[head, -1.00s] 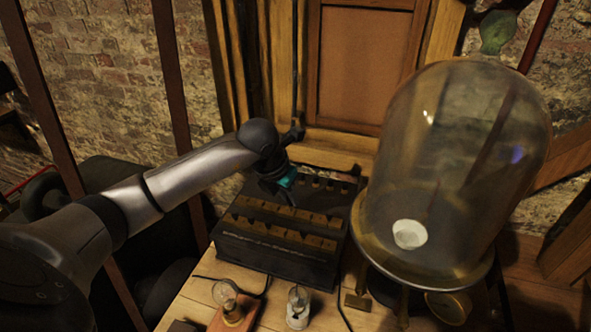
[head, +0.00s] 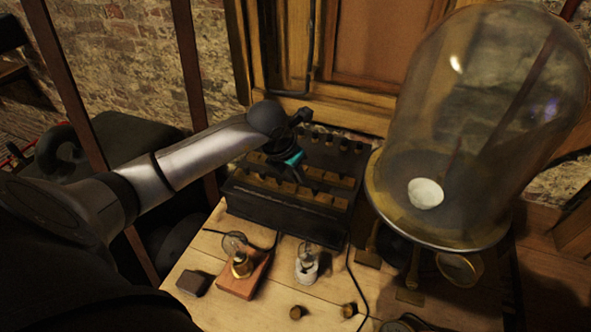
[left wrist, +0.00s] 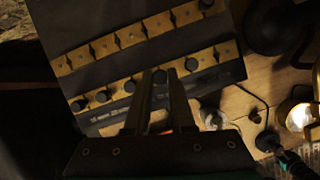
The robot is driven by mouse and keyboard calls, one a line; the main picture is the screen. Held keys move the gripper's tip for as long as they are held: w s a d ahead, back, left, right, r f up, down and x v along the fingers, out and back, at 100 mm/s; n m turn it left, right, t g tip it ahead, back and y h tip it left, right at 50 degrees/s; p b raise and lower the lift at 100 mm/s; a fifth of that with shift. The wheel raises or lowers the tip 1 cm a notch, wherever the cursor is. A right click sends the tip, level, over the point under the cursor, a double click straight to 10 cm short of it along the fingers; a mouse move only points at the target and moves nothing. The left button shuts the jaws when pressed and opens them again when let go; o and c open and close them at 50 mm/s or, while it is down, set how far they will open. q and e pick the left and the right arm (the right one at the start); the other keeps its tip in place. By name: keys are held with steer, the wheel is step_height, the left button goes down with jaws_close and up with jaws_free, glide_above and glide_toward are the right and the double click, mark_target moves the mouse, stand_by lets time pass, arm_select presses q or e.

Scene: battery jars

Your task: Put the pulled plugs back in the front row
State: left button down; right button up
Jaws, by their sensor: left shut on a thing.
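The dark battery box (head: 285,215) stands on the wooden table, with rows of brass blocks on its top. The left wrist view shows a front row of brass blocks (left wrist: 115,90) beside a lettered strip, with several black plugs along it. My left gripper (left wrist: 160,80) is over this row, its two fingers close together and shut on a black plug (left wrist: 160,76). I cannot tell whether that plug is seated. In the head view my left gripper (head: 290,172) is above the box, and its fingertips are hard to see.
A large glass bell jar (head: 480,130) stands close to the right of the box. In front are a bulb on a wooden base (head: 243,278), a bulb on a white base (head: 306,262), two small brass pieces (head: 348,310), a dark block (head: 195,283) and cables.

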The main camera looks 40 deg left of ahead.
arm_select(q)
steer(key=shift+f+b, duration=1.2)
steer(key=shift+f, duration=0.2)
stand_by(1.0)
steer(key=c, duration=0.7)
jaws_free()
steer(key=v, duration=1.5)
steer(key=shift+s+r+p, duration=0.15)
steer(key=shift+p, duration=0.2)
